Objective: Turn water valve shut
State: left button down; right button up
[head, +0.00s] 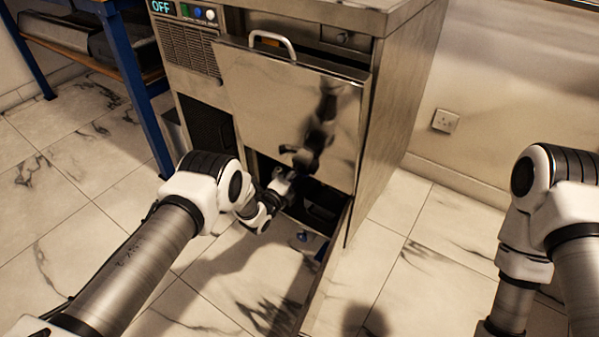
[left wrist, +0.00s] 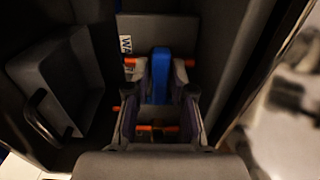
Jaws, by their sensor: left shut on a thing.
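The blue valve handle (left wrist: 160,72) is in the middle of the left wrist view, in a dark compartment. My left gripper (left wrist: 160,85) is shut on it, with one finger on each side. The handle points away from me in that view, and my fingers hide its lower part. In the head view my left gripper (head: 287,178) reaches into the low opening of the steel machine (head: 395,130), and the handle in its grip cannot be made out. Of my right arm only links show at the right edge; its gripper is out of view.
A steel front panel (head: 265,95) with a bar handle (head: 272,42) hangs above the opening. A white label (left wrist: 125,45) reading "WA" is behind the valve. A dark box with a black handle (left wrist: 42,118) stands left. A blue-legged table (head: 130,75) is left of the machine.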

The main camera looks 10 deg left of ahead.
dwell(0.3)
pick_arm(q)
jog(key=c, duration=1.1)
grip_release()
jog(key=v, duration=1.2)
